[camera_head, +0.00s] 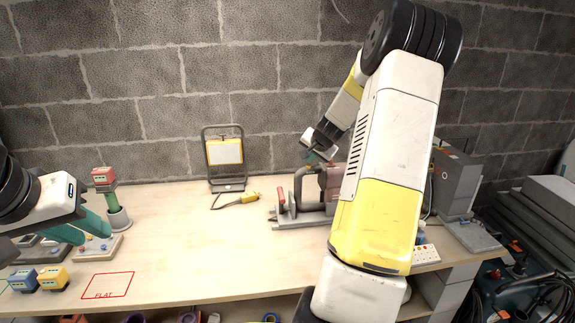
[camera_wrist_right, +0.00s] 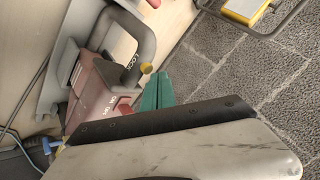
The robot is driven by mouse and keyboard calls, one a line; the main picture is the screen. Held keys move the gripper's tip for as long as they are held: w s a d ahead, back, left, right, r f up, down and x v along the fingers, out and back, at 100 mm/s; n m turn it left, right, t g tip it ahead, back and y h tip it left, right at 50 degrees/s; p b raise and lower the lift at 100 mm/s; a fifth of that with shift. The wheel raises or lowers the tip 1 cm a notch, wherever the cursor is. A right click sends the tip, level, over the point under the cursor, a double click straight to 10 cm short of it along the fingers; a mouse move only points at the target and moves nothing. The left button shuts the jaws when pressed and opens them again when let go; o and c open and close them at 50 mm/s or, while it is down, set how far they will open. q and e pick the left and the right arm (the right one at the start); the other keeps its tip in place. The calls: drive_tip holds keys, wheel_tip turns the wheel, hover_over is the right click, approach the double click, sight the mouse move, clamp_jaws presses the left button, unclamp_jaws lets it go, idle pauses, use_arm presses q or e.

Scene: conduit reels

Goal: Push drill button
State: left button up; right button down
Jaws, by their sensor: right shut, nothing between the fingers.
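The drill (camera_head: 328,185) stands at the back right of the bench, partly hidden behind my right arm. In the right wrist view, the drill (camera_wrist_right: 95,88) shows a reddish-brown body, a dark curved handle marked LOCK, a yellow knob (camera_wrist_right: 146,68) and a red button (camera_wrist_right: 123,106) near white lettering. My right gripper (camera_head: 314,157) is over the top of the drill. Its teal fingers (camera_wrist_right: 156,88) are shut and empty, just beside the red button and yellow knob; contact cannot be told. My left gripper (camera_head: 92,230) is open at the far left, low over a small board.
A work lamp (camera_head: 224,152) stands by the block wall, with a yellow plug (camera_head: 248,197) near it. A green post with a red block (camera_head: 104,178) and blue and yellow blocks (camera_head: 54,278) are at left. A power strip (camera_head: 425,254) lies at right. The bench middle is clear.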

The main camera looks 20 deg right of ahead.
drive_tip(key=shift+f, duration=0.45)
drive_tip(key=shift+r, duration=0.5)
wheel_tip(320, 180, up, 6)
idle(0.7)
idle(0.3)
